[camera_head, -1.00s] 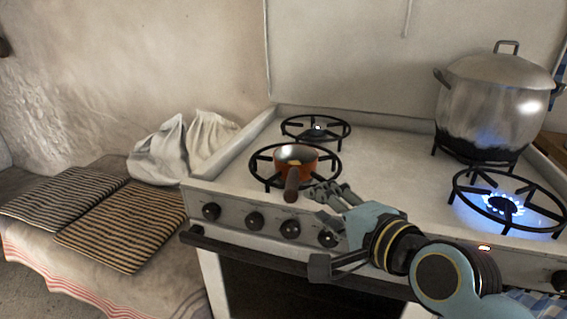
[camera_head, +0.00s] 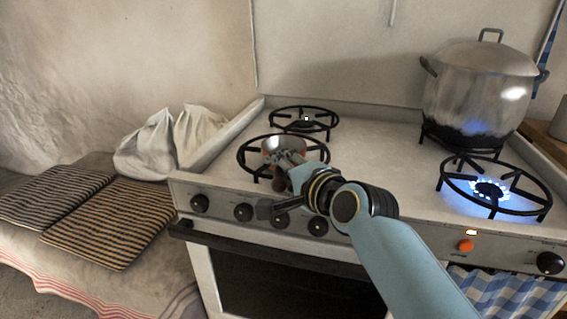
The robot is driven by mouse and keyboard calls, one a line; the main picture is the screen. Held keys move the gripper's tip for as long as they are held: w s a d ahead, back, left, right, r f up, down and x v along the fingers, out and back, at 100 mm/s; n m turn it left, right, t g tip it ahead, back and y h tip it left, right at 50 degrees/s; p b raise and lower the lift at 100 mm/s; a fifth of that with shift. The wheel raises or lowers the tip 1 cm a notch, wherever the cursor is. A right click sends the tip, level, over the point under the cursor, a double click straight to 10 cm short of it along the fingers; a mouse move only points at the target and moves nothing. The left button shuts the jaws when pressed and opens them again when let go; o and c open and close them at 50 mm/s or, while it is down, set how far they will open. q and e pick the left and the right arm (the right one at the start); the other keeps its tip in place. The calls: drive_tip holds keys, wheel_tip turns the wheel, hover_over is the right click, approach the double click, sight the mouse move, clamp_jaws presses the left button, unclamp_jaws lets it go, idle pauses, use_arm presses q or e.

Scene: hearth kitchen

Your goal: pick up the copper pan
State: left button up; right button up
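The copper pan (camera_head: 270,143) sits on the front left burner grate (camera_head: 246,160) of the stove. Its pale inside and part of its rim show, but my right gripper covers much of its front. Only a small brown part of its handle shows beside the gripper. My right gripper (camera_head: 286,160) is at the pan's near side, over the handle. The fingers overlap the pan in the picture, and I cannot tell whether they touch or grip it. My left gripper is not in view.
A large lidded pot (camera_head: 478,95) stands on the back right burner. The front right burner (camera_head: 490,188) has a lit blue flame. The back left grate (camera_head: 304,121) is empty. White cloth bags (camera_head: 147,148) and striped mats (camera_head: 112,222) lie on the left bench.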

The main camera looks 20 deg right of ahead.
clamp_jaws()
drive_tip(key=shift+r, duration=0.1)
idle(0.4)
